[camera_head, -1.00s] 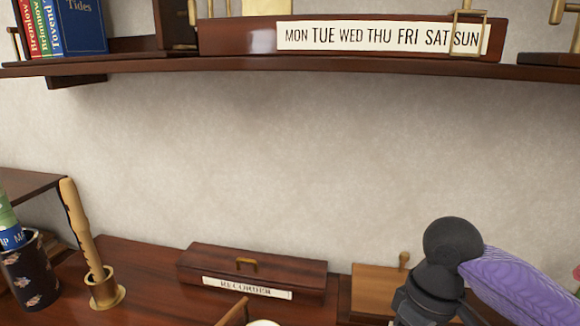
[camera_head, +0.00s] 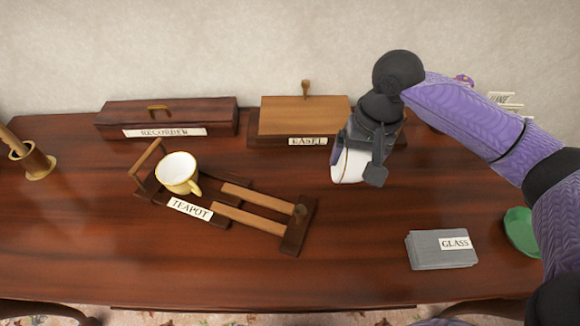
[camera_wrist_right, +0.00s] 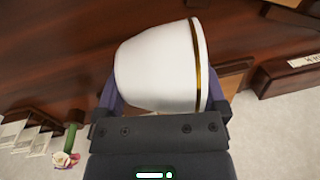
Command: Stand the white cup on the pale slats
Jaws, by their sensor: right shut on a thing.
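The white cup (camera_wrist_right: 160,65) has a gold-banded rim and lies tilted between the fingers of my right gripper (camera_head: 360,165). The gripper is shut on it; the cup also shows in the head view (camera_head: 348,165), partly hidden by the gripper. It is right of the pale slats (camera_head: 255,220), in front of the easel box. The two slats lie side by side on a dark wooden stand labelled TEAPOT, and their upper faces are bare. A yellow cup (camera_head: 178,171) with a white inside stands on the stand's left part. My left gripper is not in view.
A recorder box (camera_head: 170,115) and an easel box (camera_head: 300,115) stand along the wall. A grey glass-labelled stack (camera_head: 440,250) and a green dish (camera_head: 521,230) are at the right. The table between slats and grey stack is clear.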

